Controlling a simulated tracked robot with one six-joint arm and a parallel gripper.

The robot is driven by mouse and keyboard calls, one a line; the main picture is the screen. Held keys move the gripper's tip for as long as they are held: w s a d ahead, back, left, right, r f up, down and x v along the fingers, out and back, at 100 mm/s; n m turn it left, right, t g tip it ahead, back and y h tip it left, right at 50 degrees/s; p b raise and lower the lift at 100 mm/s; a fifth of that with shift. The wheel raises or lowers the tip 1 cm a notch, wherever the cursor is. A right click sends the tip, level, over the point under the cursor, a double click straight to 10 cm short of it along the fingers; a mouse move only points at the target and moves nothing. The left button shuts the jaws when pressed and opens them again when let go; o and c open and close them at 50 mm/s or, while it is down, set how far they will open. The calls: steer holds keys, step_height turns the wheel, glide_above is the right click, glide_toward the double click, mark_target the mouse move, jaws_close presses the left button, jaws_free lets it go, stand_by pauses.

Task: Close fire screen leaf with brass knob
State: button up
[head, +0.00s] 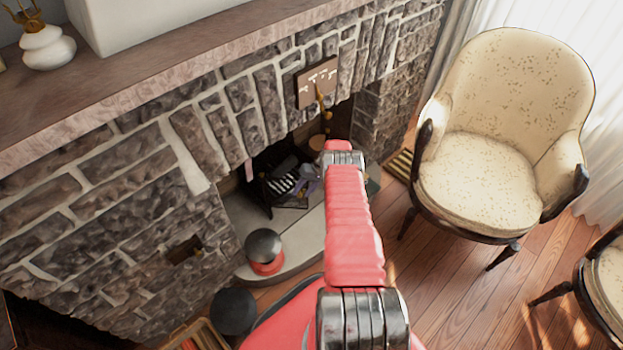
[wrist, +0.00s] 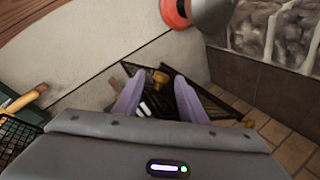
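In the wrist view, my gripper (wrist: 160,84) has its two purple-grey fingers spread apart, with a gap between the tips. A small brass knob (wrist: 160,76) shows in that gap, near the fingertips; I cannot tell whether either finger touches it. Dark fire screen panels (wrist: 215,101) show around and beyond the fingers, partly hidden by them. Which panel bears the knob is unclear. Another small brass-coloured piece (wrist: 247,123) shows lower right. In the head view, the dark frame (head: 262,197) stands at the fireplace opening; my red arm hides much of the gripper there.
A pale hearth slab (head: 300,232) lies before the stone fireplace (head: 130,220). A cream armchair (head: 490,180) stands to the right on the wooden floor. In the wrist view, a dark mesh basket (wrist: 14,138) sits at the left edge.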

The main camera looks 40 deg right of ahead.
steer(key=v, duration=1.2)
steer(key=shift+r, duration=0.35)
steer(key=shift+d, duration=0.1)
steer(key=shift+c, duration=0.3)
